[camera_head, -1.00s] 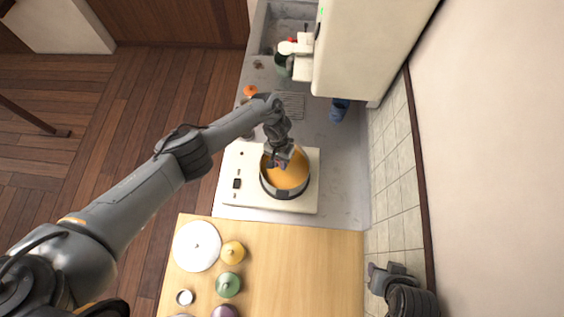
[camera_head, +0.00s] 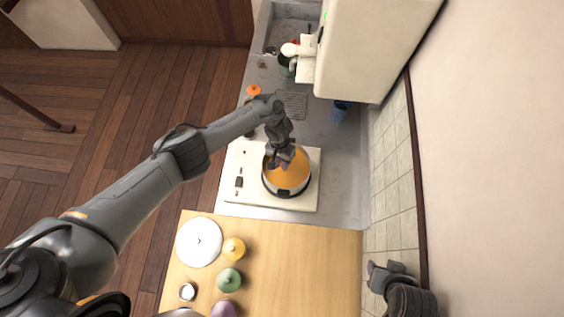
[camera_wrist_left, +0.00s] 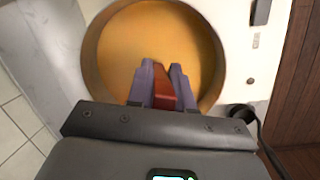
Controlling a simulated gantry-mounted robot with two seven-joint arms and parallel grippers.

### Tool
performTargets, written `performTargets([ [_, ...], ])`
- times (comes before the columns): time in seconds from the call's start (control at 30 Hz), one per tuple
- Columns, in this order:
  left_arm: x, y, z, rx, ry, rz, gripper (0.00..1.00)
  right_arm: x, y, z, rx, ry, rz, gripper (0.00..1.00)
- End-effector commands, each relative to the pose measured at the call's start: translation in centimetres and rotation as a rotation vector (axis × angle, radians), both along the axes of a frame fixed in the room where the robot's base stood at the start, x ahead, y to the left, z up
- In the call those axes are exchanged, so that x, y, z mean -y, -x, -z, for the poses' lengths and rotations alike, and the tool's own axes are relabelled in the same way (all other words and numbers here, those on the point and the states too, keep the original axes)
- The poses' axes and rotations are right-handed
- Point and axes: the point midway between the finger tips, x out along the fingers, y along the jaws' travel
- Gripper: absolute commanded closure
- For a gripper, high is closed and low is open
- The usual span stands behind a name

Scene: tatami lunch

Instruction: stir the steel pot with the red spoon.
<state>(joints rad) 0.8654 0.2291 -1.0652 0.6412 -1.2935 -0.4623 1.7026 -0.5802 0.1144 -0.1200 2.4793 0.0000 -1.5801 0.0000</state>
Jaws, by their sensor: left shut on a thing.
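The steel pot (camera_head: 287,187) stands on the white stove (camera_head: 244,190), filled with an orange-yellow liquid. In the left wrist view the pot (camera_wrist_left: 91,60) fills the upper middle. My left gripper (camera_head: 280,163) is over the pot's upper part in the head view. In the left wrist view the left gripper (camera_wrist_left: 161,84) is shut on the red spoon (camera_wrist_left: 164,90), with its purple fingers on both sides. The spoon's lower end is hidden, so I cannot tell how deep it reaches. My right gripper (camera_head: 373,273) is at the lower right, away from the pot; its jaws are too small to judge.
A wooden counter (camera_head: 310,270) below the stove holds a white lid (camera_head: 199,242), a yellow lid (camera_head: 233,249) and a green lid (camera_head: 229,280). A blue cup (camera_head: 340,110) and a wire rack (camera_head: 292,104) are beyond the stove. The counter's right part is clear.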

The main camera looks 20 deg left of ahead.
Motion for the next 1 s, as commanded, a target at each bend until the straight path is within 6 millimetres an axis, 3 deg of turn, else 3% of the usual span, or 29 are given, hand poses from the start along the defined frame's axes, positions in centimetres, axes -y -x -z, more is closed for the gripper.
performTargets([
  [0.17, -0.3, 0.2, -1.7, 0.001, -0.002, 0.001, 1.0, 0.1, 0.0, -1.0, 0.0, 0.003, -0.002, 0.57],
  [1.0, -1.2, 0.9, -8.1, 0.01, -0.003, 0.002, 1.0, 0.1, 0.0, -0.7, 0.001, 0.004, -0.003, 0.57],
])
